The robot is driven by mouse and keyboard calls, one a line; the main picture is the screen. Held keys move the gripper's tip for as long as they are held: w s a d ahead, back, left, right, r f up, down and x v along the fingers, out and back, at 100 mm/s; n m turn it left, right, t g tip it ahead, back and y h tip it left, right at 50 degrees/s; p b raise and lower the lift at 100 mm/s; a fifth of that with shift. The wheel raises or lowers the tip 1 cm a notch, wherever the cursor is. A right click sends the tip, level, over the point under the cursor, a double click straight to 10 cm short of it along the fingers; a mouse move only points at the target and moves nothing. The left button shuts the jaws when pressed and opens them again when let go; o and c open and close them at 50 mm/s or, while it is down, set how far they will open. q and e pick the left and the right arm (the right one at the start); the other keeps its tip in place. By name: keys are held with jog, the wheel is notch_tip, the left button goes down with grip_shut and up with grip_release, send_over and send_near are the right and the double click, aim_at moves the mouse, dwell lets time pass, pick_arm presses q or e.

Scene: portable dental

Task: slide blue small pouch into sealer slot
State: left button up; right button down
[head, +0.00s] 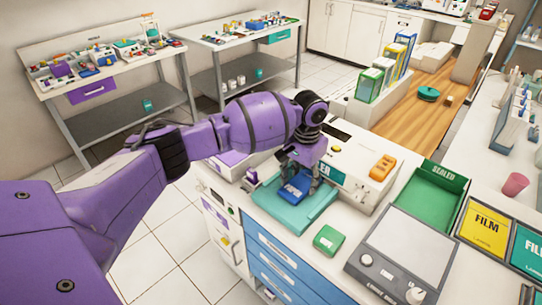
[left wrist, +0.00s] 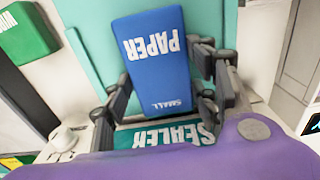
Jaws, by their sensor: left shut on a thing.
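The blue small pouch (head: 294,187) is between the fingers of my left gripper (head: 301,182), just above the teal tray in front of the sealer. In the left wrist view the pouch (left wrist: 157,70) reads "PAPER" and "SMALL", and my left gripper's fingers (left wrist: 170,95) are shut on its sides. The sealer (head: 350,165) is a white machine with a teal "SEALER" label, partly hidden by my left arm; the label (left wrist: 165,135) also shows in the left wrist view. Its slot cannot be made out. My right gripper is not in view.
The teal tray (head: 285,222) lies at the counter's edge. A green pouch (head: 328,239) lies to its right. A grey-topped device (head: 408,245), a green "SEALED" bin (head: 432,195) and a yellow "FILM" bin (head: 485,232) stand farther right. An orange item (head: 382,167) sits on the sealer.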

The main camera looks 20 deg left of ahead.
pick_arm(q)
jog(key=o, duration=1.2)
jog(key=shift+o, duration=0.2)
